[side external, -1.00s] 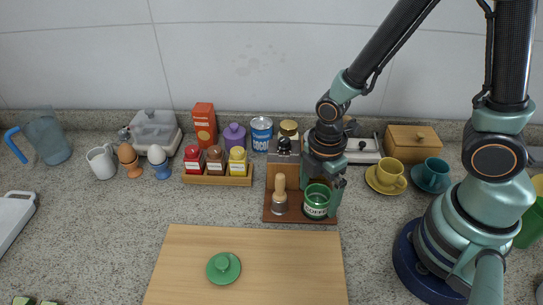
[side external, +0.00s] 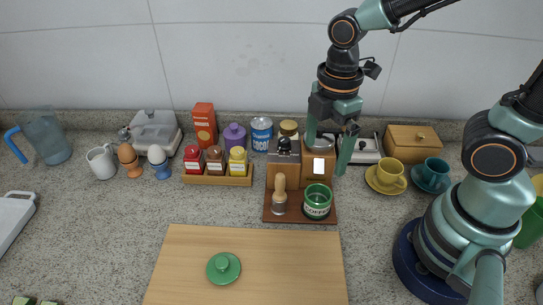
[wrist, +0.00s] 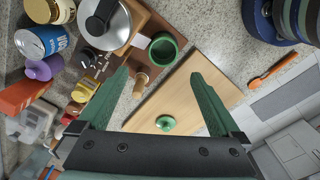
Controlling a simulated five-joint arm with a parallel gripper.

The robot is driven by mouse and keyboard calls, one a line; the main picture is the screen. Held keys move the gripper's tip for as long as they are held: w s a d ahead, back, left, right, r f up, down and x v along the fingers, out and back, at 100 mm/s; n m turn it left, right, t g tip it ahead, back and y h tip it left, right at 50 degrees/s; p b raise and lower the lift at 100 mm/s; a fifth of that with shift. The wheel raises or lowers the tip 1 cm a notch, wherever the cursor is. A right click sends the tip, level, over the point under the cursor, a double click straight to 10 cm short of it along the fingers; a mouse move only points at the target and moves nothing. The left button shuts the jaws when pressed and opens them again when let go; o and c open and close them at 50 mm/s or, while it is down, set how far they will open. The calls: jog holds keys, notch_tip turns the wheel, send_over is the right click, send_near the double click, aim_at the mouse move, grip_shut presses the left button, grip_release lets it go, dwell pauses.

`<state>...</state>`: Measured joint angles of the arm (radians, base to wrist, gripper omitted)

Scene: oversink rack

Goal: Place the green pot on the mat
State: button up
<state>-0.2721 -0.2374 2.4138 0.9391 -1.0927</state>
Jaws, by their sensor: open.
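The green pot (side external: 317,203), with a white COFFEE label, stands upright and lidless on the right front part of the dark brown mat (side external: 297,217). It also shows in the wrist view (wrist: 163,50), with its open top visible. A green lid (side external: 223,267) with a knob lies on the wooden board; it also shows in the wrist view (wrist: 166,123). My gripper (side external: 329,157) is open and empty, above and behind the pot, with its fingers pointing down, clear of the pot.
On the mat, a coffee machine (side external: 318,164) stands behind the pot and a wooden-handled tool (side external: 280,194) stands to its left. The wooden board (side external: 185,268) lies in front. Yellow (side external: 389,172) and teal cups (side external: 434,172) stand right. Spice jars (side external: 215,160) stand left.

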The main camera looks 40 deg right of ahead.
jog(key=w+d+r+m+t, duration=0.1)
jog(key=d+r+m+t, duration=0.1)
jog(key=m, duration=0.5)
jog(key=w+d+r+m+t, duration=0.1)
jog(key=d+r+m+t, duration=0.2)
jog(key=d+r+m, duration=0.2)
notch_tip(320, 180, up, 3)
jog(key=m, duration=0.3)
jog(key=shift+w+d+f+m, duration=0.15)
jog(key=shift+w+f+m, duration=0.05)
jog(key=shift+w+m, duration=0.1)
